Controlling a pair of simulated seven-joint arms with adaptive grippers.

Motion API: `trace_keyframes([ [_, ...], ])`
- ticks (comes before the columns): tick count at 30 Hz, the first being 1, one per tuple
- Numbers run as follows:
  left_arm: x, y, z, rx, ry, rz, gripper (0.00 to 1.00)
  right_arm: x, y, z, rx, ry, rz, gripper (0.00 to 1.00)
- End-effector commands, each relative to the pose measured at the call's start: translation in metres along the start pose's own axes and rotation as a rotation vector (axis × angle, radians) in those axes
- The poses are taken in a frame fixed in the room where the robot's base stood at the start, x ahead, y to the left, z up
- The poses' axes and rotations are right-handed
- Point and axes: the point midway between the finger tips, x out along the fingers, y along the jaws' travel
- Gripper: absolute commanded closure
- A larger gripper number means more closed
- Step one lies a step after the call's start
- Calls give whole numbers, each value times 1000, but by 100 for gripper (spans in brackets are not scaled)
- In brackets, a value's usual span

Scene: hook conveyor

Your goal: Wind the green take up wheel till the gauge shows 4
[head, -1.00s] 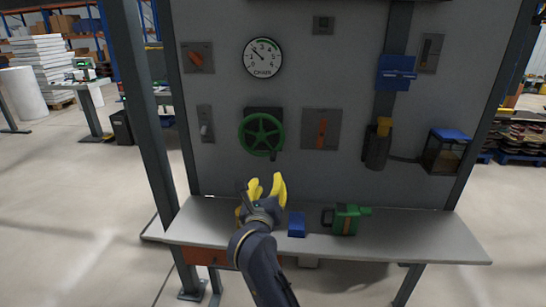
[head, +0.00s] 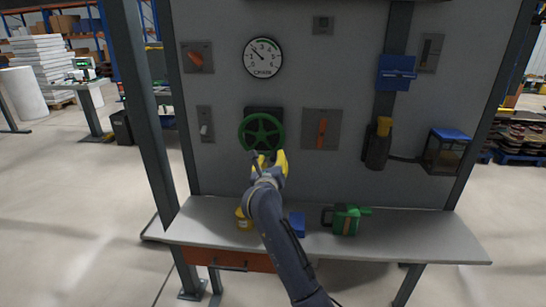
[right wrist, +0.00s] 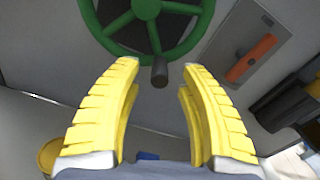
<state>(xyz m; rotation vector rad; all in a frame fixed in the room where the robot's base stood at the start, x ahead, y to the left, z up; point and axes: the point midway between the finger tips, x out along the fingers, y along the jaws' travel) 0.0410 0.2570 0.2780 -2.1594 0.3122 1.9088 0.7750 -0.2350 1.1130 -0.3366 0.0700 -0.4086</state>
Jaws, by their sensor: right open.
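The green take up wheel (head: 262,132) is mounted on the grey panel, left of centre. It also shows at the top of the right wrist view (right wrist: 146,12), with its dark handle knob (right wrist: 160,72) at the lower rim. The round gauge (head: 262,58) is above the wheel; its needle points to the upper left, but I cannot read the exact number. My right gripper (head: 269,160) is just below the wheel, with yellow fingers apart and empty. In the right wrist view the handle knob lies ahead, between the fingertips (right wrist: 161,65). My left gripper is not in view.
An orange-handled switch (head: 321,129) is right of the wheel and a toggle switch (head: 205,124) is left of it.

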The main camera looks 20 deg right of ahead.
Motion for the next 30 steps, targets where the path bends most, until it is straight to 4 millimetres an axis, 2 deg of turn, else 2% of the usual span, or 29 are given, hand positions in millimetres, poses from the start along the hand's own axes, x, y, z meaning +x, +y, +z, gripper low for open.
trace_keyframes([
  [3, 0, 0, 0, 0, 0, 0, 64, 14, 0, 0, -2, 0, 0, 59],
  [9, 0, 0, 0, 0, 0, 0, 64, 27, 0, 0, -1, 1, 0, 59],
  [21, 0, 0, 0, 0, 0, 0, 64, 31, 0, 0, 0, 0, 0, 59],
  [22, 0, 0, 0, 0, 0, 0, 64, 31, 0, 0, 0, 0, 0, 57],
  [30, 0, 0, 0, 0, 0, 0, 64, 31, 0, 0, 0, 0, 0, 88],
])
